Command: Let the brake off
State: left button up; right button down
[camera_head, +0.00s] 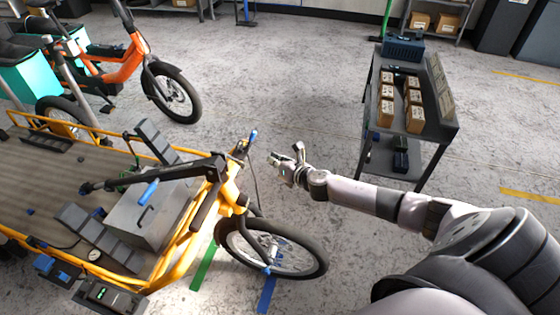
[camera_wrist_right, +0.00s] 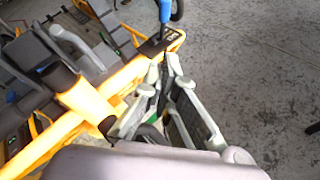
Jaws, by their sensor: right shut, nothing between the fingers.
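The yellow cargo bike (camera_head: 176,261) fills the lower left of the head view. A small blue-gripped lever (camera_head: 252,137) stands up at the outer end of its front frame. I take it to be the brake lever, though no label is readable. It also shows at the top of the wrist view (camera_wrist_right: 165,12), rising from a slotted dark plate in a yellow bracket. My right gripper (camera_head: 275,158) is just right of the lever, apart from it. In the wrist view its fingertips (camera_wrist_right: 163,66) are close together below the lever's base, with nothing held. My left gripper is not in view.
The front wheel (camera_head: 310,262) is below my gripper. A cart (camera_head: 440,140) with cartons stands at right. An orange bike (camera_head: 115,68) stands behind.

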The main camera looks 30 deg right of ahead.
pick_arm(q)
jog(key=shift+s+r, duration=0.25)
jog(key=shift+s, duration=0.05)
pick_arm(e)
jog(key=v, duration=0.4)
jog(key=shift+w+a+r, duration=0.1)
jog(key=shift+a+r, duration=0.1)
jog(key=shift+r, duration=0.15)
